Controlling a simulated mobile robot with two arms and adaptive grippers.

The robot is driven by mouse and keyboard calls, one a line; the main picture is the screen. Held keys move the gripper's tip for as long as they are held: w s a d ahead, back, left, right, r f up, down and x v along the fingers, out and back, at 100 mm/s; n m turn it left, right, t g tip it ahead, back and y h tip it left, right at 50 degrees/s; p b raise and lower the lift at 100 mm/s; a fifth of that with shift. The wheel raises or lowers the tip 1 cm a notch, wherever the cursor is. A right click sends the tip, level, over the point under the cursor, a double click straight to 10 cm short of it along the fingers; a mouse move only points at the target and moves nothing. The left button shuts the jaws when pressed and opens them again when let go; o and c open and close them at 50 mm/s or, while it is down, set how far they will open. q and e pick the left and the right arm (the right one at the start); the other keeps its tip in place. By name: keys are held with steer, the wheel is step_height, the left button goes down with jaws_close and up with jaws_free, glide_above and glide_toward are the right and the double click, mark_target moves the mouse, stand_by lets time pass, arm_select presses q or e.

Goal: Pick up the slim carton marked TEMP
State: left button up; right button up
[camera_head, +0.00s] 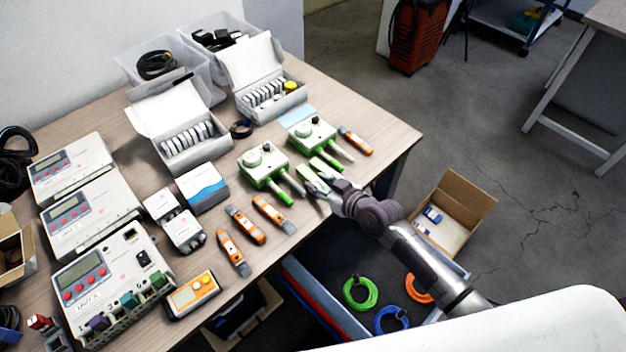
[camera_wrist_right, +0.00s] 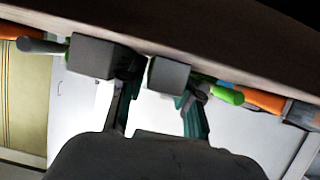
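No lettering reading TEMP is legible, so I cannot tell which carton is the one marked TEMP. Slim white packs stand in a row in the left open white box (camera_head: 186,137) and in the right open white box (camera_head: 265,94). My right gripper (camera_head: 319,177) is at the table's right front edge, beside the green probes of the green-and-white devices. It is well to the right of both boxes. In the right wrist view its two finger pads (camera_wrist_right: 140,68) stand apart with nothing visible between them. My left gripper is out of view.
Green-and-white devices (camera_head: 263,167) and orange-and-grey tools (camera_head: 245,225) lie near my right gripper. A white-and-blue box (camera_head: 202,187) and large grey meters (camera_head: 85,275) stand to the left. A cardboard box (camera_head: 455,205) is beyond the table's right edge.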

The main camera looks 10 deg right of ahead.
jaws_close()
